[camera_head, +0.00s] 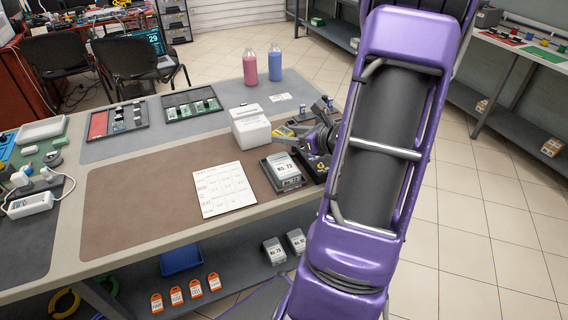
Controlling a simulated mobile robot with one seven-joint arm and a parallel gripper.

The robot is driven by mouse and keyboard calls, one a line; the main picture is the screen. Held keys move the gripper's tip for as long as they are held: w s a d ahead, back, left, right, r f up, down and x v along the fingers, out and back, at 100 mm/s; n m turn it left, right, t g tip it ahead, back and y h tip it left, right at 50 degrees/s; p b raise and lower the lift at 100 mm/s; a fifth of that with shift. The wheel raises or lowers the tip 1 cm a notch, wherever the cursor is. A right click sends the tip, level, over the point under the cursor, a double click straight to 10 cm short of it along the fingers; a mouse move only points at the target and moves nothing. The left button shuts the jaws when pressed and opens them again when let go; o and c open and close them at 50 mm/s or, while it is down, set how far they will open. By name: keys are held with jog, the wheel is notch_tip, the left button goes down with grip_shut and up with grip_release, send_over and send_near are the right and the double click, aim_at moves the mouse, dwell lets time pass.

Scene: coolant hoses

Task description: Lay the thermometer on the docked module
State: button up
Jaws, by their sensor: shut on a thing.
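A grey module with a white label reading "No. 73" (284,170) sits in a dark dock on the brown mat, near the bench's right end. My gripper (306,142) is just behind and to the right of this module, partly hidden by my purple arm. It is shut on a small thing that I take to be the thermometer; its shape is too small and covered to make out. A small yellow and grey item (283,132) shows just left of the gripper, beside the white box. I cannot tell whether it touches the fingers.
A white box (250,128) stands behind the module, and a printed sheet (223,190) lies left of it. Pink (250,67) and blue (274,63) bottles stand at the back. Two more modules (274,250) are on the lower shelf. The brown mat's left side is clear.

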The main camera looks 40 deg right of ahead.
aim_at(288, 167)
notch_tip(288, 167, down, 9)
jog(key=shift+b, duration=0.75)
jog(key=shift+f, duration=0.25)
jog(key=o, duration=1.4)
jog(key=shift+r, duration=0.1)
jog(key=shift+r, duration=0.2)
jog(key=p+v, duration=0.1)
jog(key=v, duration=1.1)
